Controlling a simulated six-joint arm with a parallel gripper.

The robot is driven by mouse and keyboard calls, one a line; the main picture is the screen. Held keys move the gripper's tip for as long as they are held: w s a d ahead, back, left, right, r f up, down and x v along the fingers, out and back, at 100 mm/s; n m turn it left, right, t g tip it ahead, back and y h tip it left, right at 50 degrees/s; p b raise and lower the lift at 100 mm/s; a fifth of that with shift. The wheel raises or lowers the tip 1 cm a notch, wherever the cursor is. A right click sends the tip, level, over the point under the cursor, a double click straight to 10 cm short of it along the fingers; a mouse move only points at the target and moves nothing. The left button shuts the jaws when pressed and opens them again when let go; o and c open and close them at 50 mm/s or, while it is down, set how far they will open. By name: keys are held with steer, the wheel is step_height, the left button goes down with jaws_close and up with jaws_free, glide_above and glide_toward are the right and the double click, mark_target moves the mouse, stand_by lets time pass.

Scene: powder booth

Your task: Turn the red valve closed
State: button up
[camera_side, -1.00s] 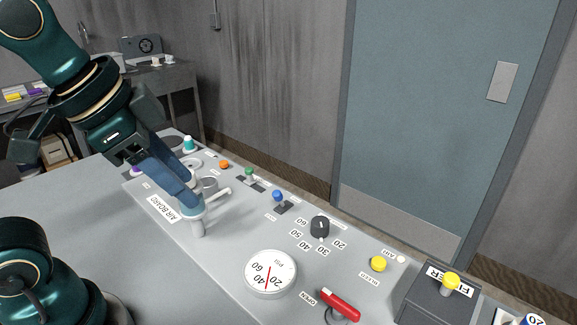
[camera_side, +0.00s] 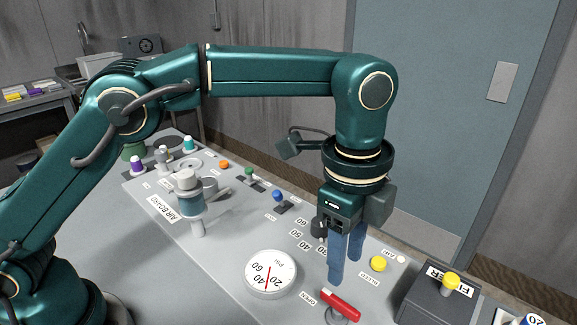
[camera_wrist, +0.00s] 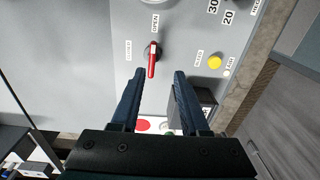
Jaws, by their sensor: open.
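The red valve (camera_side: 340,304) is a red lever handle on a round grey base, on the front part of the grey panel. An "OPEN" label lies at its left in the side view. In the wrist view the red valve (camera_wrist: 152,60) shows just beyond the fingertips, with its handle running toward my gripper and "OPEN" past its far end. My gripper (camera_side: 346,262) points down above the panel, just behind and above the valve. Its blue fingers (camera_wrist: 159,73) are apart with nothing between them, and I see no contact with the handle.
A pressure gauge (camera_side: 270,274) stands left of the valve. A black knob (camera_side: 318,228) is partly behind my fingers. A yellow button (camera_side: 378,264) and the grey filter box (camera_side: 440,296) are on the right. A white-capped cylinder (camera_side: 190,195) stands farther left.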

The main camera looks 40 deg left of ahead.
mark_target(340, 301)
steer(key=shift+s+d+f, duration=0.2)
steer(key=shift+s+f, duration=0.1)
steer(key=shift+f, duration=0.25)
steer(key=shift+s+d+f, duration=0.2)
steer(key=shift+s+f, duration=0.05)
steer(key=shift+f, duration=2.6)
jaws_close()
